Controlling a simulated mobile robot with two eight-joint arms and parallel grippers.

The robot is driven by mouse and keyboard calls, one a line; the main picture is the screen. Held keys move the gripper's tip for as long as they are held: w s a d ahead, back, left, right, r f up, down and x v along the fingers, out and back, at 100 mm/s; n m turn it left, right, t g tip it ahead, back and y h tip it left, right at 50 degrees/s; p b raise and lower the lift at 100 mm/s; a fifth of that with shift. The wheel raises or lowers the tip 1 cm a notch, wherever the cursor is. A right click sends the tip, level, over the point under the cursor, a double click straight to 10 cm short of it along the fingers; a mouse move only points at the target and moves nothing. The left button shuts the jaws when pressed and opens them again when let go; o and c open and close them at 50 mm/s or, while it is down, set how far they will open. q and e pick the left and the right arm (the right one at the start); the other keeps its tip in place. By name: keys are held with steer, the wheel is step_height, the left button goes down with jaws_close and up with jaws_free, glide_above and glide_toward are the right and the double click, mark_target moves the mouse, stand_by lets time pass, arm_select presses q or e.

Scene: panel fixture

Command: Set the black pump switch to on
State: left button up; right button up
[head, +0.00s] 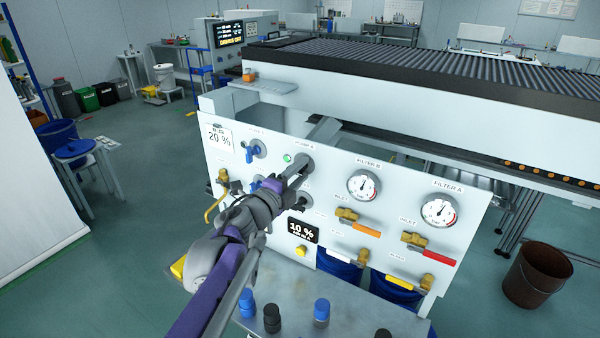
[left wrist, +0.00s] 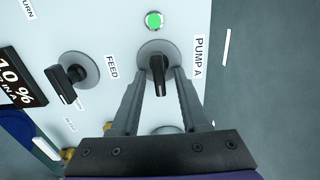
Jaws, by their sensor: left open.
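The black pump switch (left wrist: 158,74) sits on a round grey plate beside the label PUMP A in the left wrist view. Its handle points down in that picture, toward my gripper. In the head view the switch is mostly hidden behind my left gripper (head: 301,172). My left gripper (left wrist: 159,88) is open, with one finger on each side of the handle. Whether the fingers touch it I cannot tell. A green lamp (left wrist: 154,20) by the switch looks lit, and it also shows in the head view (head: 287,158). My right gripper is not in view.
A second black knob (left wrist: 68,82), labelled FEED, is beside the pump switch. The white panel (head: 330,215) also carries a blue valve (head: 251,153), brass valves and two gauges (head: 364,185). Blue and black caps (head: 272,318) stand on the ledge below.

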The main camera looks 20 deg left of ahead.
arm_select(q)
steer(key=s+a, duration=0.1)
steer(key=s, duration=0.9)
steer(key=shift+s+a+b, duration=0.25)
steer(key=shift+s+b, duration=0.1)
steer(key=shift+b, duration=0.05)
steer(key=s+f+n+g+y, duration=0.3)
steer(key=s+f+n+y, duration=0.1)
steer(key=f+n, duration=0.35)
steer(key=s+f+n+g+y, duration=0.3)
steer(key=s+f+n, duration=0.2)
steer(key=f+n, duration=0.3)
steer(key=s+d+f+n+g+h+p, duration=0.1)
steer(key=s+d+f+n+g+h, duration=0.3)
steer(key=s+d+f, duration=0.5)
steer(key=s+f+g, duration=0.1)
steer(key=s+g, duration=0.1)
steer(key=shift+s+d+f, duration=0.35)
steer(key=shift+f, duration=0.05)
